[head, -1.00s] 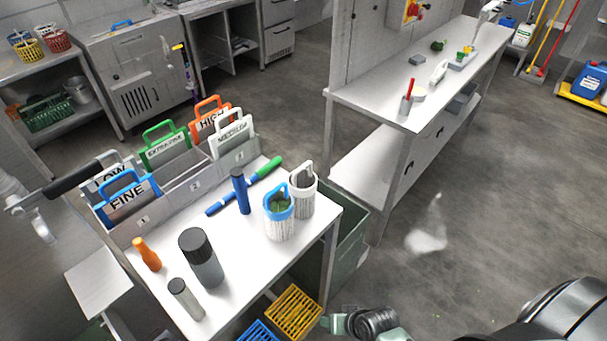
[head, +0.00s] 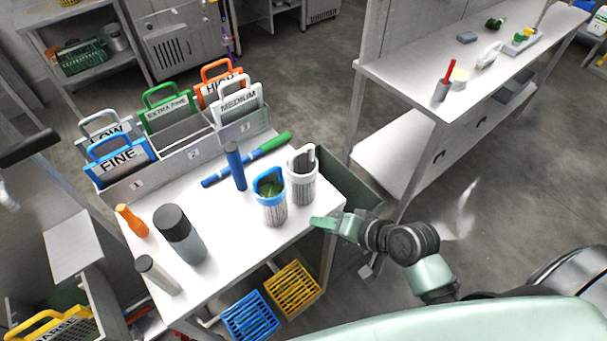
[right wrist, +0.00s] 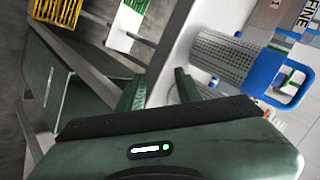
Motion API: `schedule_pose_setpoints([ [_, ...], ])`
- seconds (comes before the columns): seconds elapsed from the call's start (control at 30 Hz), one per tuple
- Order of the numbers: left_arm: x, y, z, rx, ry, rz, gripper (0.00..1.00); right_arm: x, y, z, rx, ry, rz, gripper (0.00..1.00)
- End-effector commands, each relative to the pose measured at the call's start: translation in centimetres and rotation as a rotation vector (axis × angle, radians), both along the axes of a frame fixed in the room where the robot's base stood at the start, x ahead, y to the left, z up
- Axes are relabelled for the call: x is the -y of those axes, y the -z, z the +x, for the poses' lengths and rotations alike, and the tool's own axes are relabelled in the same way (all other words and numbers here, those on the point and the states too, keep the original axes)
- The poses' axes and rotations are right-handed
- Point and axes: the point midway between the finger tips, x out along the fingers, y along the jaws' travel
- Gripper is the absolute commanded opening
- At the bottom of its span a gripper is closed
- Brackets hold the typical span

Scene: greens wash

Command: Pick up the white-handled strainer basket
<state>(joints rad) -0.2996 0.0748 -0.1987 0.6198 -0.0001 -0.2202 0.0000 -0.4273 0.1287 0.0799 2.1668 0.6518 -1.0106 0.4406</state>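The white-handled strainer basket (head: 303,185) stands upright on the near table, close to its right edge. It is a perforated grey-white cylinder with a white rim and a raised white handle. A blue-rimmed strainer basket (head: 271,205) with green contents stands just left of it. My right gripper (head: 322,222) is beside the table's right edge, below and right of the white-handled basket, apart from it. In the right wrist view its two fingers (right wrist: 160,88) are spread with nothing gripped; a blue-handled mesh basket (right wrist: 225,57) shows beyond. My left gripper is out of view.
Blue-and-green (head: 247,158) and upright blue (head: 235,167) tools lie and stand behind the baskets. A dark-capped cylinder (head: 180,235) is farther left. Labelled cards stand in a rack (head: 165,170) at the back. Yellow (head: 292,288) and blue (head: 250,316) crates sit below.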

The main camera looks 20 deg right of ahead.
Motion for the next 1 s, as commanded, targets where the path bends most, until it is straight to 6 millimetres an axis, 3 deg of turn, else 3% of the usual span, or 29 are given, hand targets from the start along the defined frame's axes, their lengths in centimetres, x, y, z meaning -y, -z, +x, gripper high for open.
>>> schedule_pose_setpoints([
  [0.17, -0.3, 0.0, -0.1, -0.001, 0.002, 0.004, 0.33, 0.3, -3.5, 1.9, 0.053, 0.084, 0.156, 0.35],
  [0.5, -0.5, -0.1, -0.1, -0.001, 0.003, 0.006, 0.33, 2.0, -13.0, 5.1, 0.161, 0.247, 0.575, 0.35],
  [0.6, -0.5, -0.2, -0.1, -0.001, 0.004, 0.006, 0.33, 2.3, -14.7, 5.6, 0.174, 0.269, 0.655, 0.35],
  [1.0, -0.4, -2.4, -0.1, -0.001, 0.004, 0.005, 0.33, -0.3, -15.0, 9.4, 0.177, 0.273, 0.674, 0.35],
])
